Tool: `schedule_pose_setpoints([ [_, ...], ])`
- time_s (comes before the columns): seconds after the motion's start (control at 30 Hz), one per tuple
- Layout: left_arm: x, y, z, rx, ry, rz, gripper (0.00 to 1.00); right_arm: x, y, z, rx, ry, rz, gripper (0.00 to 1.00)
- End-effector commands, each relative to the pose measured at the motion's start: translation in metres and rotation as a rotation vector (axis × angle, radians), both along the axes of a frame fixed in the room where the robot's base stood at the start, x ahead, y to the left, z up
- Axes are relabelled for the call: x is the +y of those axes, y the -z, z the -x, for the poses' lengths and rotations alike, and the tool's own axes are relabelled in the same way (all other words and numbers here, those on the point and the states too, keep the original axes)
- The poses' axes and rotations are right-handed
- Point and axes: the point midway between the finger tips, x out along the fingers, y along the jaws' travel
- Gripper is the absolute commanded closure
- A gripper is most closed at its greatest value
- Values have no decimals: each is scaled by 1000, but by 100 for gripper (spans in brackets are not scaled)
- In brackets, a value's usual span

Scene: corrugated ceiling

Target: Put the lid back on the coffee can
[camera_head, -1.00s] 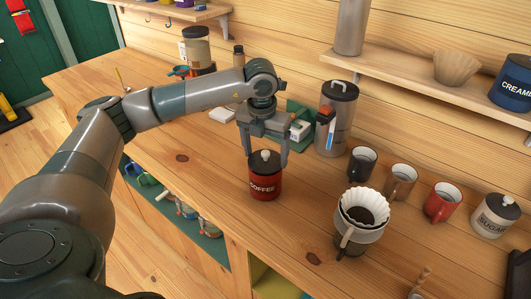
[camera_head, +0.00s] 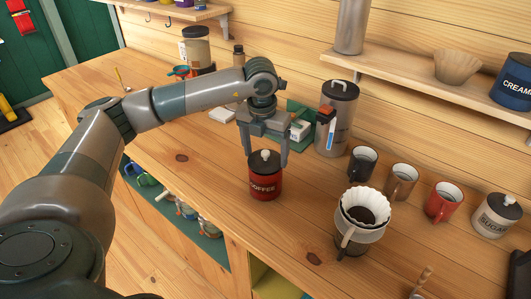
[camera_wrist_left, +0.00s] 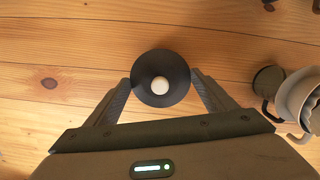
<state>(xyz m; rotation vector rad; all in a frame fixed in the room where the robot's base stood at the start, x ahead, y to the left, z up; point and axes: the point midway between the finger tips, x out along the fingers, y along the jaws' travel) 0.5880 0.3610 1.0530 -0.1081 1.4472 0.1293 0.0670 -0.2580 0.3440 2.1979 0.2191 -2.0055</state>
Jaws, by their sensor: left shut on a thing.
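The red coffee can (camera_head: 265,185) stands upright on the wooden counter, its COFFEE label facing me. The dark round lid (camera_head: 262,167) with a pale knob is at the can's top, level as far as I can see. I cannot tell whether it is fully seated. My left gripper (camera_head: 267,158) points down, its fingers shut on the lid from both sides. In the left wrist view, the lid (camera_wrist_left: 160,64) sits between the fingertips (camera_wrist_left: 160,84) and hides the can below. My right gripper is not in view.
To the right stand a coffee dripper (camera_head: 362,212), several mugs including a red one (camera_head: 441,204), and a sugar canister (camera_head: 494,217). The counter left of the can is mostly clear.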

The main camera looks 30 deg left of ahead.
Motion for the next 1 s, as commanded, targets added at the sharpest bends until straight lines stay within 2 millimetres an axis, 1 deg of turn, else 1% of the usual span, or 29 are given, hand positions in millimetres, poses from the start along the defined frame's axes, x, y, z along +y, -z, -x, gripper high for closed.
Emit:
schedule_pose_setpoints([
  [0.33, 0, 0, 0, -1, 0, 0, 44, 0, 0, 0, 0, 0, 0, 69],
  [0.37, 0, 0, 0, -1, 0, 1, 20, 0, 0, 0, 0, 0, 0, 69],
  [0.4, 0, 0, 0, -1, 0, 1, 11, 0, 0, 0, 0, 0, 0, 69],
  [0.43, 0, 0, 0, -1, 0, 1, 4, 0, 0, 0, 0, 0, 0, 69],
  [0.47, 0, 0, 0, -1, 0, 1, 1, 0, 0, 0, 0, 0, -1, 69],
  [1.0, 0, -2, 0, -1, 0, 1, 0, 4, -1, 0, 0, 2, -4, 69],
])
